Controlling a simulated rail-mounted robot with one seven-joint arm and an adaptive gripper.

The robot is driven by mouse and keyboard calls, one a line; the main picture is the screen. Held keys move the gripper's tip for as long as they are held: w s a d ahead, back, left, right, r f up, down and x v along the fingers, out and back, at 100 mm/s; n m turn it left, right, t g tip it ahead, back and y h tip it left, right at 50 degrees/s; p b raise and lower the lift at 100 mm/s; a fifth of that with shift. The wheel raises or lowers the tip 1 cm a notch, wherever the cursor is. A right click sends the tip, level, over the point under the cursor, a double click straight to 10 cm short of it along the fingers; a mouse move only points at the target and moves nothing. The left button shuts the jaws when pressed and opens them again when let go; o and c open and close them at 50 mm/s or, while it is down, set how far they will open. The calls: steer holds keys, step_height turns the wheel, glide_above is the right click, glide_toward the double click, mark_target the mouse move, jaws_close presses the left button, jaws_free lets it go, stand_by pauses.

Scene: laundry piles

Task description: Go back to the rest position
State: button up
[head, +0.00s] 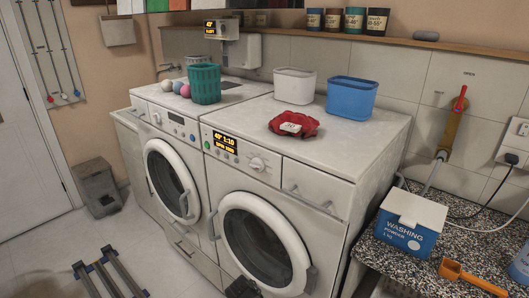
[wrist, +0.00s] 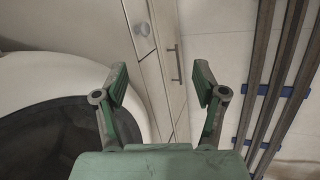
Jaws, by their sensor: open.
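My gripper (wrist: 160,84) is open in the wrist view, with its two green-padded fingers well apart and nothing between them. It hangs in front of the washing machines, with the round door (wrist: 40,95) of one at the left of that view. In the head view only a small dark part, probably of my gripper, shows at the bottom edge, before the right washing machine (head: 265,240). The rest of the arm is out of view there.
A red cloth (head: 293,127) with a pale block on it, a white tub (head: 294,86), a blue tub (head: 351,97) and a green basket (head: 204,84) stand on the machines. A rack with blue feet (head: 108,272) lies on the floor at left. A washing powder box (head: 410,222) stands at right.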

steer(key=s+d+f+m+g+y, duration=0.1)
steer(key=s+d+f, duration=0.4)
steer(key=s, duration=0.5)
steer(key=s+d+f+m+g+y+p, duration=0.1)
steer(key=s+d+f+m+g, duration=0.3)
steer(key=s, duration=0.6)
steer(key=s+d+f+m+g+y, duration=0.2)
steer(key=s+d+f+g, duration=0.1)
steer(key=s+d+f, duration=0.3)
steer(key=s+f, duration=0.2)
steer(key=s, duration=0.2)
steer(key=shift+s+d+m+g+p, duration=0.25)
steer(key=shift+d+m+g+p, duration=0.15)
